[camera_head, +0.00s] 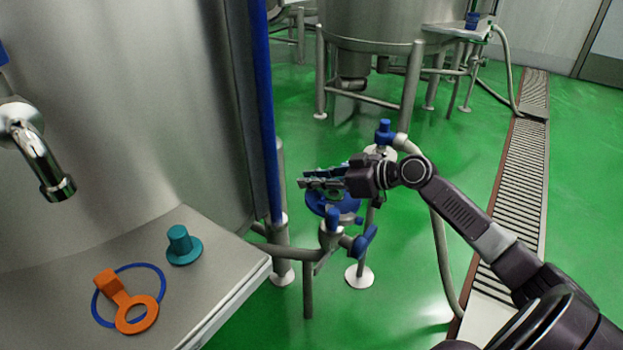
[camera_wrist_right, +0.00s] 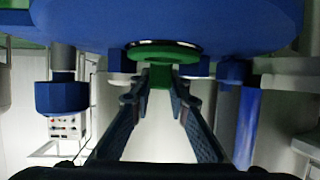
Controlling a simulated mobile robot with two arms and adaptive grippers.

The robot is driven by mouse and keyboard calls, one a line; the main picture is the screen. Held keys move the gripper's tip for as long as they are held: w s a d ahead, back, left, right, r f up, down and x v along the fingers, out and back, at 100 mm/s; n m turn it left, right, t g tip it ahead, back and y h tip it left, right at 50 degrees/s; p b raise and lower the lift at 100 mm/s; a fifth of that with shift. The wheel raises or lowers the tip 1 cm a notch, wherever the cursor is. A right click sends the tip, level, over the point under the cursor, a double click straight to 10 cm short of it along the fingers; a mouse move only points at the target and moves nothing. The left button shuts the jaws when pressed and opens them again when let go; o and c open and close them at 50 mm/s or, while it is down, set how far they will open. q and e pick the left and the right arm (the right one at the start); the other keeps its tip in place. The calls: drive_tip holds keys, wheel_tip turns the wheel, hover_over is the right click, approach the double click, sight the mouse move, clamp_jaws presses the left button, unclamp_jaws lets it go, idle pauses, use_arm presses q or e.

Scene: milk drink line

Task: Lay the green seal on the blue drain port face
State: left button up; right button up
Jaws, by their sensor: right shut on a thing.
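My right gripper (camera_head: 318,181) is over the blue drain port face (camera_head: 347,204) on the pipework in the middle of the head view. In the right wrist view its fingertips (camera_wrist_right: 160,78) are shut on the tab of the green seal (camera_wrist_right: 163,52). The seal's round part lies close against the blue port face (camera_wrist_right: 220,22), inside a dark ring. I cannot tell whether seal and face touch. In the head view the gripper largely hides the seal. My left gripper is not in view.
A steel shelf (camera_head: 225,262) at lower left holds a teal plug (camera_head: 181,246), an orange ring tool (camera_head: 137,314) and a blue ring (camera_head: 157,270). Blue-knobbed valves (camera_head: 331,224) and a pale hose (camera_head: 443,255) are close to my right arm. A floor drain grate (camera_head: 520,175) runs at right.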

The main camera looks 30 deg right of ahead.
drive_tip(key=o, duration=0.9)
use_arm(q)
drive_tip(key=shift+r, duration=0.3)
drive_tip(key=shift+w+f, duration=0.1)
use_arm(e)
drive_tip(key=shift+s+d+r, duration=0.1)
drive_tip(key=shift+s+d, duration=0.15)
drive_tip(key=shift+s, duration=0.15)
drive_tip(key=v, duration=1.1)
drive_tip(key=shift+r, duration=0.1)
